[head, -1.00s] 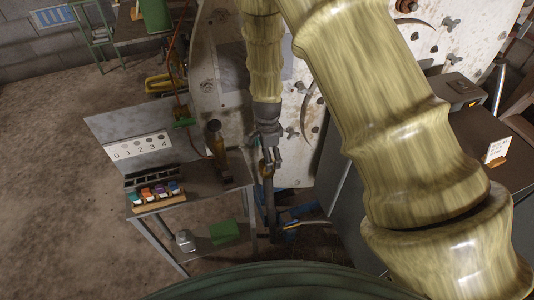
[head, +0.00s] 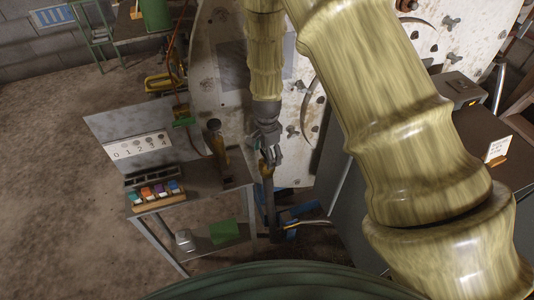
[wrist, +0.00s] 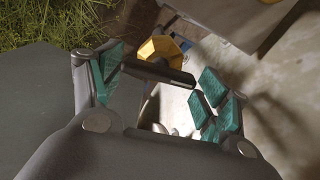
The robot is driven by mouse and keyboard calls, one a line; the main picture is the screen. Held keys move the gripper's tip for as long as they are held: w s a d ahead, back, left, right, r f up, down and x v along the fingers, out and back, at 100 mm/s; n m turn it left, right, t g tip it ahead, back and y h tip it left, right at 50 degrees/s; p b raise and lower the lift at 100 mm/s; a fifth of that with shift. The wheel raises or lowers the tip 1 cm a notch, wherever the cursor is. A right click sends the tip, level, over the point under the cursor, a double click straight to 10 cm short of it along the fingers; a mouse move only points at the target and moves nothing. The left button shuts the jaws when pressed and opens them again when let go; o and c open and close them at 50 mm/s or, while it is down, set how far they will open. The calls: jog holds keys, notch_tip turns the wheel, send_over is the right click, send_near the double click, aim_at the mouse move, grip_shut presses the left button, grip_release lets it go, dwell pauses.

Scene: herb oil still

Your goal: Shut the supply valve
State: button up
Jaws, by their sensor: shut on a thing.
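My gripper (head: 269,154) hangs above a dark upright pipe (head: 271,205), between the bench and the grey cabinet. In the wrist view, its teal-padded fingers (wrist: 158,80) are shut on a dark bar that appears to be the supply valve's lever (wrist: 160,72). The lever spans from one finger pad to the other, beside a yellow, many-sided valve part (wrist: 160,47). In the head view, a small brass-coloured valve body (head: 266,170) shows just below the fingers. The lever's exact angle to the pipe is too small to tell there.
A metal bench (head: 205,180) stands left of my gripper, with a brass cylinder (head: 217,145), a numbered panel (head: 138,147) and a rack of coloured blocks (head: 155,192). A white spotted panel (head: 225,60) stands behind. A grey cabinet (head: 350,210) is close on the right.

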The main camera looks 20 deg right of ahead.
jog(key=n, duration=0.4)
jog(key=n+b, duration=0.1)
jog(key=n, duration=0.7)
jog(key=shift+n, duration=2.2)
jog(key=o, duration=1)
